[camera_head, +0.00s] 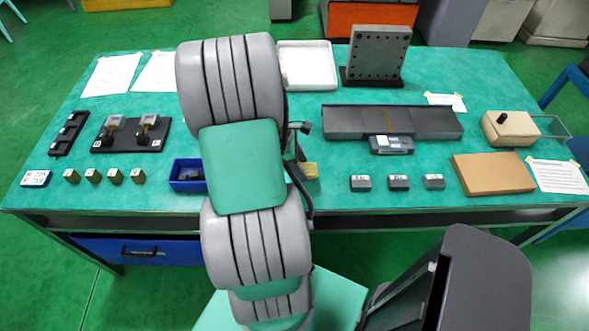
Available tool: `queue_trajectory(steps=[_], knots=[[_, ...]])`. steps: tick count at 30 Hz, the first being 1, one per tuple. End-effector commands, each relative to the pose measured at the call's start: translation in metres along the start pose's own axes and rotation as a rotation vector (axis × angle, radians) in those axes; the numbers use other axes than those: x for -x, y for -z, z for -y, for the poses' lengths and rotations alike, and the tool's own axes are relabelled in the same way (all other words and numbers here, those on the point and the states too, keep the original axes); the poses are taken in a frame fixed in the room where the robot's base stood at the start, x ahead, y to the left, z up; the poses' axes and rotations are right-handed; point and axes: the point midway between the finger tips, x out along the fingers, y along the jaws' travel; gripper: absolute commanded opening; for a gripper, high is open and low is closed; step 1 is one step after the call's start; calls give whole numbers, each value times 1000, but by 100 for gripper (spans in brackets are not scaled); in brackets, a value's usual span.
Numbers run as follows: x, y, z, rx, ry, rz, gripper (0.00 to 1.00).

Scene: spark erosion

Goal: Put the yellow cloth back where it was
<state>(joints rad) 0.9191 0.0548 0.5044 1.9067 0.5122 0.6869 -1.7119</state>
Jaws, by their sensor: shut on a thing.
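A small folded-looking yellow-tan thing, which I take for the yellow cloth (312,171), shows just right of my arm near the middle of the table. Its left part is hidden behind the arm. Dark parts of my gripper (298,160) show beside it at the arm's right edge. My gripper is mostly hidden by my own arm, and its fingertips are not clear. It is shut on the yellow cloth. I cannot tell whether the cloth touches the table.
The green table (260,200) holds a blue bin (187,174) left of my arm and several small metal blocks. Three grey blocks (398,183) stand to the right. Behind them lies a long dark plate (425,122). A brown box (492,174) lies farther right.

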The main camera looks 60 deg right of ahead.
Motion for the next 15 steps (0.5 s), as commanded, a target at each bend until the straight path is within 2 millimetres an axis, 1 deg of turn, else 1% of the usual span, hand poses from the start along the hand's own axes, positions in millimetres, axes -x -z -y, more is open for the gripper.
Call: queue_trajectory(steps=[1,6,11,15], knots=[[-5,8,-5,4,0,0,20],[-18,24,-16,4,-1,0,20],[-40,34,-16,4,-1,0,20],[-45,36,-17,3,-5,-1,20]])
